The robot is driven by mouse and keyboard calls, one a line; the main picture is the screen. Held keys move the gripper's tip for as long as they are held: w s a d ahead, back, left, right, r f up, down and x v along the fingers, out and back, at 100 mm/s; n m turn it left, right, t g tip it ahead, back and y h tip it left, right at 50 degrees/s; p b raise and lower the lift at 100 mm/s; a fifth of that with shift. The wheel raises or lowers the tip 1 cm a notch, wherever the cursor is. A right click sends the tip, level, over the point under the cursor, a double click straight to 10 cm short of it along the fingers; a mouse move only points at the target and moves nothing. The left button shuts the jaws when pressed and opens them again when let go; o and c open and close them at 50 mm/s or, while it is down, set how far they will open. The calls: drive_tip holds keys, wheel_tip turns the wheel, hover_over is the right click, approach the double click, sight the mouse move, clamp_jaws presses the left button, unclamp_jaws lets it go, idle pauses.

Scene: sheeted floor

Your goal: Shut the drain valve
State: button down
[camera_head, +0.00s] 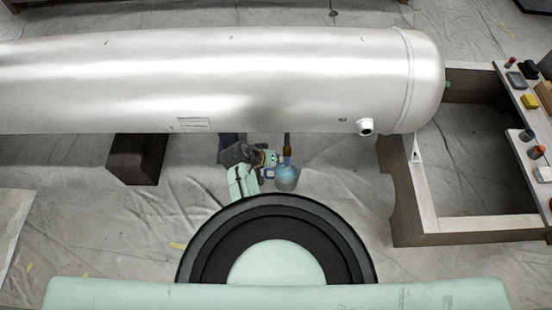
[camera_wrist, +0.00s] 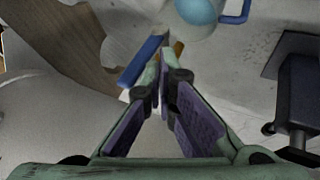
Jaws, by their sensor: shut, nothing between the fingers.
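The large silvery tank (camera_head: 210,80) lies across the head view. Below its lower edge hangs the drain valve (camera_head: 287,152), a thin brown stem with blue on it. In the wrist view a blue lever (camera_wrist: 145,60) shows with an orange-brown part (camera_wrist: 179,48) beside it. A pale blue mug (camera_head: 286,178) with a blue handle stands under the valve; it is also at the top of the wrist view (camera_wrist: 197,10). My gripper (camera_head: 268,158) is shut and empty, just left of the valve. Its fingertips (camera_wrist: 164,74) are close to the lever; I cannot tell whether they touch.
A dark block (camera_head: 138,160) supports the tank at the left, and a wooden frame (camera_head: 408,205) stands at the right. A ledge with several small coloured items (camera_head: 530,101) runs along the far right. Sheeted floor (camera_head: 120,225) lies open at the lower left.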

drive_tip(key=shift+r, duration=0.15)
drive_tip(key=shift+d+y+p, duration=0.25)
drive_tip(key=shift+y+p, duration=0.15)
drive_tip(key=shift+p, duration=0.2)
